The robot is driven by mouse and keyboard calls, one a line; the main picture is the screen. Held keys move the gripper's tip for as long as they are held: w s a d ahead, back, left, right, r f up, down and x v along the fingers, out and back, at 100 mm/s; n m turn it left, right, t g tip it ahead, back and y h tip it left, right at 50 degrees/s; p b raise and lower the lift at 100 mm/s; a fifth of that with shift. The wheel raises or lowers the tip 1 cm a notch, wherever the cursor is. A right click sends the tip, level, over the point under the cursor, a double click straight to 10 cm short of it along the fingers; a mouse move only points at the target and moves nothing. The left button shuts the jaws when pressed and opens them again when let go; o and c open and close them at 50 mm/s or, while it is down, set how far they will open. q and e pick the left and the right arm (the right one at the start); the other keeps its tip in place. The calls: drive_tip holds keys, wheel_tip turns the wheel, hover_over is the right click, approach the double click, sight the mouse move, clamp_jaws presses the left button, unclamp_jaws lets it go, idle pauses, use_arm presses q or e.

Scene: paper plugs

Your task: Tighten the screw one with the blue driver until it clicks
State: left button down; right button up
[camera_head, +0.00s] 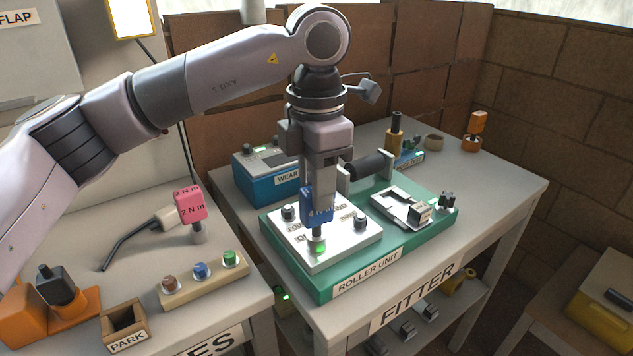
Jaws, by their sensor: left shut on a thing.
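My left gripper (318,180) points straight down and is shut on the blue driver (316,207), whose face shows part of a "4 N" label. The driver stands upright over the front corner of the white plate (345,243) on the green roller unit (335,284). Its lower end is at the front screw, beside a partly covered label starting "ON". A green glow (319,249) shows there; the screw head itself is mostly hidden. Two other dark screws stand on the plate, one at left (288,212) and one at right (360,221). My right gripper is out of view.
A pink "2 N m" driver (190,205) stands on the left table, near a bent black tool (130,243) and a rack of coloured knobs (202,277). The blue "WEAR" box (266,185) and a dark roller (369,165) are close behind the driver.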

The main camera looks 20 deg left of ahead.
use_arm(q)
drive_tip(key=shift+r+p, duration=0.8)
drive_tip(key=shift+r, duration=0.3)
drive_tip(key=shift+r+p, duration=1.9)
drive_tip(key=shift+r, duration=0.65)
drive_tip(key=shift+f, duration=0.1)
idle(1.1)
